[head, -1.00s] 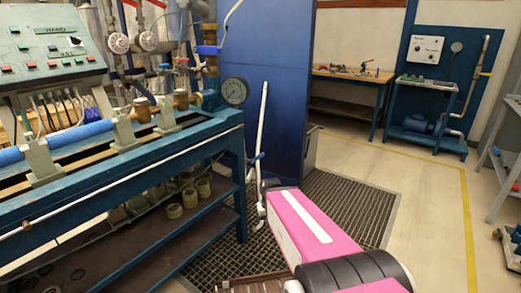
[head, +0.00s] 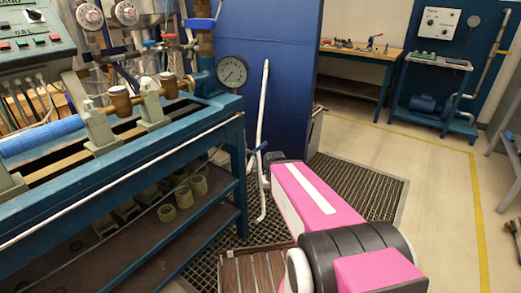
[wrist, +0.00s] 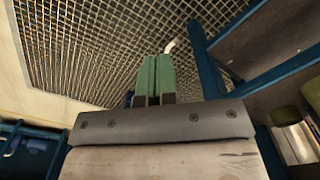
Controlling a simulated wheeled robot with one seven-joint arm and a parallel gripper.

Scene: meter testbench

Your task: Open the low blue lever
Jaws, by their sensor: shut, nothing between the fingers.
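The low blue lever (head: 257,148) sits on a thin white pipe (head: 265,100) just past the right end of the bench, low beside the blue panel. In the head view my pink arm reaches toward it, and its far end is close to the lever in the picture; the gap cannot be judged. My fingers are not clear there. In the wrist view my gripper (wrist: 155,76) has its two green fingers together, with nothing between them. A small blue piece (wrist: 129,98), perhaps the lever, shows just left of the fingers, partly hidden. A white pipe end (wrist: 171,46) lies beyond them.
The blue test bench (head: 130,165) with a pressure gauge (head: 232,72) stands close on the left. Another blue lever (head: 199,22) is higher up. The blue panel (head: 262,60) stands behind the pipe. Floor grating (head: 355,185) lies below; open floor is at right.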

